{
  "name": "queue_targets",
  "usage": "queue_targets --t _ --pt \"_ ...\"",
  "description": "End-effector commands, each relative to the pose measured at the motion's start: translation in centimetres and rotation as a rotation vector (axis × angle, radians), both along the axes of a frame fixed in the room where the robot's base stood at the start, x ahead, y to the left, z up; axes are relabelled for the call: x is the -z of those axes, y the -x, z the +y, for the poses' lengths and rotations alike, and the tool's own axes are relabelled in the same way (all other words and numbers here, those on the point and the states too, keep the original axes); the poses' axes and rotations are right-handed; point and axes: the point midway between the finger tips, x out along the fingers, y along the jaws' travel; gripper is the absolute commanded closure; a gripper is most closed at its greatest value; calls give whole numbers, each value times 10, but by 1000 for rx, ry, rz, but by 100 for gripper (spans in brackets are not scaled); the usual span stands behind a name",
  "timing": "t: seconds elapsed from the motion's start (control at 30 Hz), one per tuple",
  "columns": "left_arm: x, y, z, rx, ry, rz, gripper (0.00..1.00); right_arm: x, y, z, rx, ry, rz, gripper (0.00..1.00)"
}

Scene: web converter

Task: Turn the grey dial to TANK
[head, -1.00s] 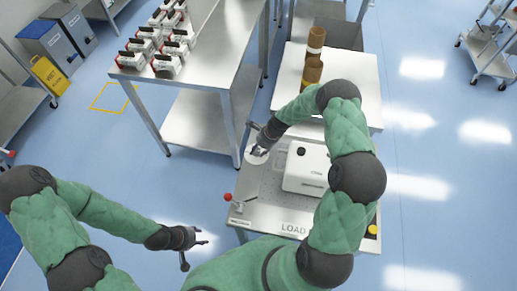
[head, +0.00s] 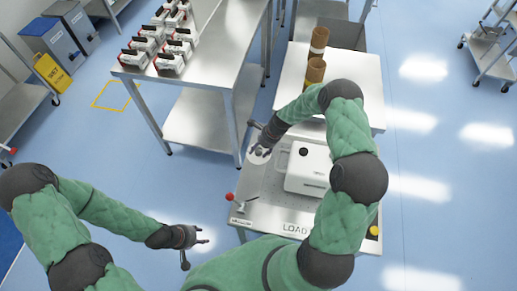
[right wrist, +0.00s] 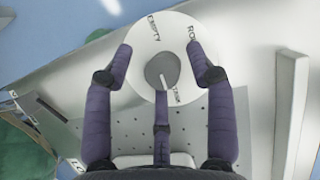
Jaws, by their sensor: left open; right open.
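In the right wrist view the grey dial (right wrist: 163,70) sits at the centre of a round white plate (right wrist: 150,35) with labels at its rim. EMPTY, a partly covered label starting RO, and TANK can be read. The dial's light pointer line points down and slightly right, towards TANK. My right gripper (right wrist: 160,62) is open, its purple fingers spread around the dial with a gap on both sides; contact by the lower finger cannot be told. In the head view the right gripper (head: 262,143) covers most of the plate. My left gripper (head: 196,238) is open and empty, away from the machine.
A white box (head: 308,168) stands on the machine's perforated top, right of the dial. A red-knobbed lever (head: 231,196) is at the front left corner, a yellow button (head: 374,230) at the front right. A steel table (head: 215,55) with several packs stands behind left.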

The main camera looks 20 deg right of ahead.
Motion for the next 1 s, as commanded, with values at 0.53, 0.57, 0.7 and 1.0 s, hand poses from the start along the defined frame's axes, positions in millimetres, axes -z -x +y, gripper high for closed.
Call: queue_targets --t 0.53,0.57,0.7,1.0 --pt "0 0 0 0 0 0 56 -84 14 -31 0 1 -3 44" --pt "0 0 0 0 0 0 56 -88 15 -33 1 1 -4 44" --pt "0 0 0 0 0 0 56 -102 18 -38 0 0 -2 44" --pt "0 0 0 0 0 0 56 -109 20 -40 -1 -1 -1 44"
